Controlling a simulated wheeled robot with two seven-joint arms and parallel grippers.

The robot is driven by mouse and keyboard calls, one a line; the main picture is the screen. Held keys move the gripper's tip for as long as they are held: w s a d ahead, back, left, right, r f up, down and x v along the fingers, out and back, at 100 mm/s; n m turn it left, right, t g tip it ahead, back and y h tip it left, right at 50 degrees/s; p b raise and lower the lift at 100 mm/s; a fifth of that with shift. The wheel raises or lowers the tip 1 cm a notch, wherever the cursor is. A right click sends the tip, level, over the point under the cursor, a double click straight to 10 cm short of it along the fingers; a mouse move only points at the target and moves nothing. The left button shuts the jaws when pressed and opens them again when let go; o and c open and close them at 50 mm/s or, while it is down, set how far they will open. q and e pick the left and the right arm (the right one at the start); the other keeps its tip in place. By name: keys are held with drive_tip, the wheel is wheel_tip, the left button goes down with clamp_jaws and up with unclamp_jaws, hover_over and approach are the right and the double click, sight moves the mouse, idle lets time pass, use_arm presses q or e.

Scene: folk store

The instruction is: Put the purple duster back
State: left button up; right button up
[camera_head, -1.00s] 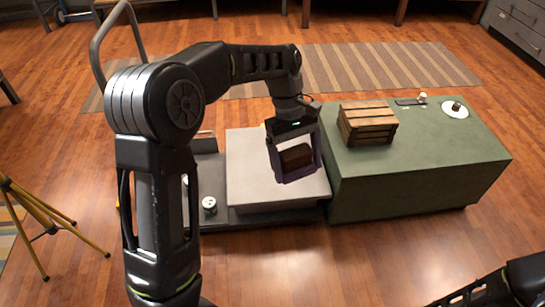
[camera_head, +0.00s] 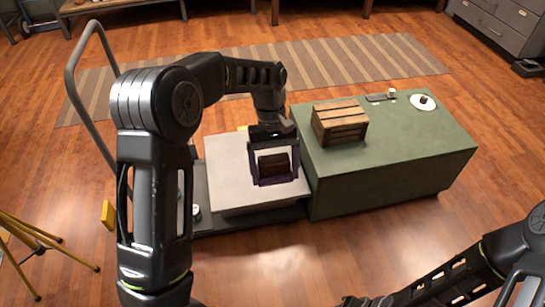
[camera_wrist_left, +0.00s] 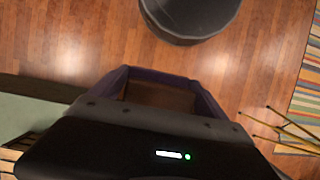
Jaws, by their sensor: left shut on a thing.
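My left gripper (camera_head: 274,183) hangs in front of the pale grey platform in the head view, fingers pointing down. It is shut on a block with a brown face, which I take to be the purple duster (camera_head: 274,165). Dark purple shows at its sides and below it, and I cannot clearly part this from the fingers. In the left wrist view, the brown face of the duster (camera_wrist_left: 157,97) shows between the dark purple sides. The duster appears held above the platform, with no clear contact. My right arm enters at the lower right; its fingertips are not clearly visible.
The pale platform (camera_head: 222,165) stands on a dark base beside a green table (camera_head: 390,150). A wooden crate (camera_head: 340,122) and a white plate (camera_head: 423,103) are on the table. A yellow tripod (camera_head: 45,238) stands at left. The wooden floor in front is clear.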

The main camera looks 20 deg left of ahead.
use_arm(q)
drive_tip(key=m+y+p, duration=0.1)
drive_tip(key=m+p, duration=0.2)
drive_tip(key=p, duration=0.1)
drive_tip(key=r+m+p, duration=0.1)
drive_tip(key=m+p, duration=0.1)
drive_tip(key=p, duration=0.2)
drive_tip(key=shift+m+g+y, duration=0.4)
drive_tip(key=shift+f+m+p, duration=0.4)
drive_tip(key=shift+m+p, duration=0.1)
drive_tip(key=shift+p, duration=0.15)
drive_tip(key=shift+f, duration=0.15)
use_arm(e)
wheel_tip(320, 180, up, 12)
drive_tip(key=shift+f, duration=0.2)
use_arm(q)
drive_tip(key=shift+d, duration=0.15)
